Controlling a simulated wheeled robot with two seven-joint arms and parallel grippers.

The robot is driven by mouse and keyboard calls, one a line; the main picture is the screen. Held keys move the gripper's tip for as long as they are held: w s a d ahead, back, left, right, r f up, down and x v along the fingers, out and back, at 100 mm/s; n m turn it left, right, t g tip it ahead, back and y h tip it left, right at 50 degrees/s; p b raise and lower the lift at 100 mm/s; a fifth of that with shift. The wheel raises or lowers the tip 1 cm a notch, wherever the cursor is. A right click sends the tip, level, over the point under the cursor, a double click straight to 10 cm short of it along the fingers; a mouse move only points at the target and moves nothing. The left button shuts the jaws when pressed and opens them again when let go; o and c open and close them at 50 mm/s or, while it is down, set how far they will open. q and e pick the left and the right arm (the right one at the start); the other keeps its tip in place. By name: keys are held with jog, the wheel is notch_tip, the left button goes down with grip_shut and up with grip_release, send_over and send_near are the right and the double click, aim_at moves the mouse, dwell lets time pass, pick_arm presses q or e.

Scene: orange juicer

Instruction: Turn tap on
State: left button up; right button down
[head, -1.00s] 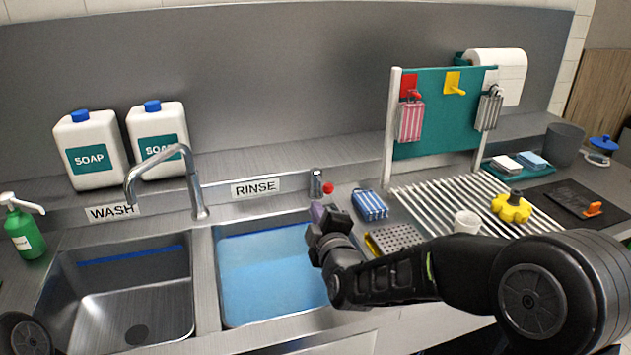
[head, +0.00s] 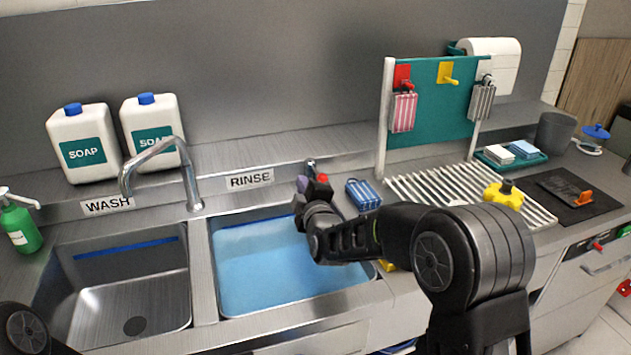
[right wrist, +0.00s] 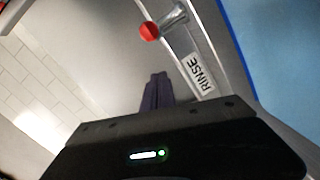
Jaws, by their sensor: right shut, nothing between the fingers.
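The chrome tap (head: 165,150) has a curved spout that arches over the wash sink. A small metal fitting with a red knob (head: 323,179) stands behind the rinse sink, right of the RINSE label. In the right wrist view the red knob (right wrist: 149,31) is in plain sight on its metal body (right wrist: 175,18). My right gripper (head: 301,187) is close in front of the fitting and partly covers it in the head view. Its fingers (right wrist: 157,92) are shut and empty, with a visible gap to the knob in the wrist view. My left gripper is not in view.
The rinse sink (head: 214,285) holds blue water; the wash sink (head: 60,300) looks empty. A drying rack (head: 430,190) and a teal board (head: 435,95) stand farther right. Soap jugs (head: 85,150) are at the back left.

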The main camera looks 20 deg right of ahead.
jog(key=d, duration=0.1)
jog(key=w+d+f, duration=0.1)
jog(key=w+d, duration=0.1)
jog(key=shift+w+d+f+p, duration=0.15)
jog(key=shift+d+f+p, duration=0.15)
jog(key=shift+p, duration=0.1)
